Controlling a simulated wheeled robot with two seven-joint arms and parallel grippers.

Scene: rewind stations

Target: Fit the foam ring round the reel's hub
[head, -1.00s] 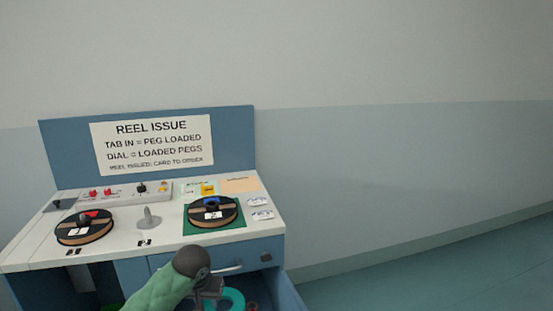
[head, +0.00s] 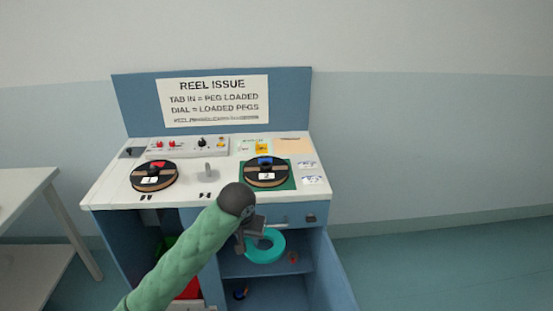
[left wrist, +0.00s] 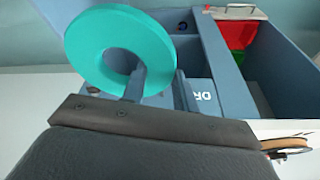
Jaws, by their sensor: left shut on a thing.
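The teal foam ring (head: 264,258) is held by my left gripper (head: 252,230) in front of the station, below the worktop's front edge. In the left wrist view, the ring (left wrist: 84,52) stands with its lower edge at the fingers of my left gripper (left wrist: 158,90), which is shut on it. One reel (head: 267,180) with a blue hub piece lies on a green mat (head: 291,184) at the right of the worktop. Another reel (head: 154,184) with a red hub piece lies at the left, apart from the ring. My right gripper is not in view.
A grey peg (head: 208,172) stands between the reels. A control box (head: 188,147) and sign (head: 215,100) are behind. Below, an open cabinet (head: 285,280) holds small items; red and green bins show beside it. A white table (head: 25,190) stands at the left.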

